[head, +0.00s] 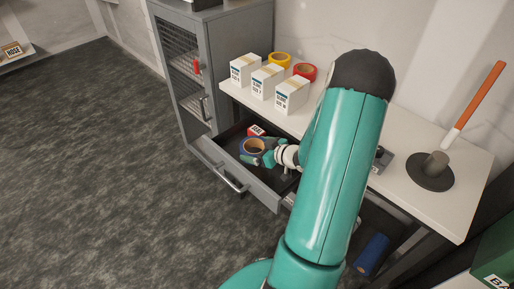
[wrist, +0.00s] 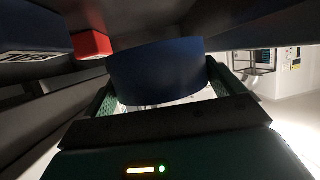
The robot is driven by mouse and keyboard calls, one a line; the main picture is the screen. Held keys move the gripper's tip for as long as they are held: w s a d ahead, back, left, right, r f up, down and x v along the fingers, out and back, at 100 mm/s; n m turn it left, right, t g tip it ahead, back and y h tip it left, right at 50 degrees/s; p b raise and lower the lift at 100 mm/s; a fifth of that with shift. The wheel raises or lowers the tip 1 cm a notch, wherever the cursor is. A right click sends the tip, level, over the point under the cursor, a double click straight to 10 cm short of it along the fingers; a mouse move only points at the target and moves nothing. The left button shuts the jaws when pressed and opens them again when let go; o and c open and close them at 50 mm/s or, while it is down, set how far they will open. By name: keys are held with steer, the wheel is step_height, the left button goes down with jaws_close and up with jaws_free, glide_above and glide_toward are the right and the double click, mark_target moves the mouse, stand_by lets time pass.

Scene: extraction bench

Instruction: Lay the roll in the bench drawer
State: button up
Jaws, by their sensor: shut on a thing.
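The blue roll (head: 248,155), a ring with a tan core, is held in my gripper (head: 262,158). In the wrist view the roll (wrist: 155,75) sits between the two green fingers, which are shut on it. The bench drawer (head: 215,163) is pulled open, with its handle facing the floor area. The roll is over or within the drawer's opening; I cannot tell whether it touches the drawer floor. My arm hides the drawer's right part.
A small red box (head: 256,130) lies inside the drawer near the roll. On the bench top (head: 405,196) stand white cartons (head: 268,82), a yellow roll (head: 281,60) and a red roll (head: 305,71). A mesh-door cabinet (head: 192,75) adjoins the drawer's left side.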

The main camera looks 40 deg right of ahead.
steer(key=shift+f, duration=0.25)
